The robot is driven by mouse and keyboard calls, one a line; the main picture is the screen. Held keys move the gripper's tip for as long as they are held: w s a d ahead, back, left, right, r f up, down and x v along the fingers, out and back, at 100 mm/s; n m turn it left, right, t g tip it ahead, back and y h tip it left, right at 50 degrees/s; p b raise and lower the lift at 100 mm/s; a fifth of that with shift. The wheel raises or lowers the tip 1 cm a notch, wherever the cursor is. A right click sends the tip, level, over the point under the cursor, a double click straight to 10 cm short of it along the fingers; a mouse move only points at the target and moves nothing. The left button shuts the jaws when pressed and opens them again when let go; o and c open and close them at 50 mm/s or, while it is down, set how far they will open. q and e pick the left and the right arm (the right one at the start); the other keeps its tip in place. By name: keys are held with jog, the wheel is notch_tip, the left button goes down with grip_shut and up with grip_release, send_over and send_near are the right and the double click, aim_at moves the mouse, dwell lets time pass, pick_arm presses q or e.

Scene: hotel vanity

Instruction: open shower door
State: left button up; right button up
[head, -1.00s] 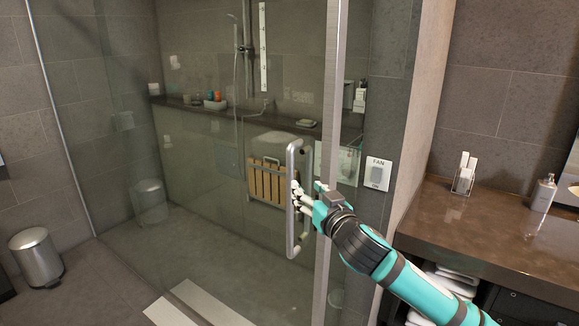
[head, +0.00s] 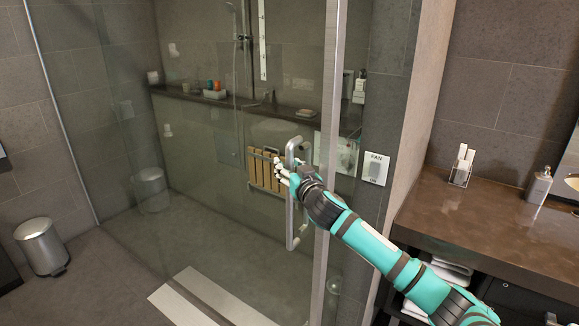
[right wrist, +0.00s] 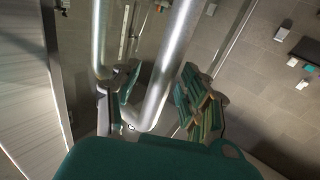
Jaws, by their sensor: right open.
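The glass shower door (head: 200,215) stands in the middle of the head view and looks closed. Its vertical metal handle (head: 290,228) is near the door's right edge. My right gripper (head: 281,173) is at the handle's upper part, its fingertips reaching past the bar to the left. In the right wrist view the handle bar (right wrist: 171,65) runs between the two spread fingers of the right gripper (right wrist: 158,100). The fingers are open and do not look clamped on the bar. Exact contact cannot be told. My left gripper is in neither current view.
The metal frame post (head: 328,150) and the wall with a fan switch (head: 375,168) are right of the handle. A brown counter (head: 425,215) is at the right. A bin (head: 41,246) stands at the left.

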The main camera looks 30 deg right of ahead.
grip_shut()
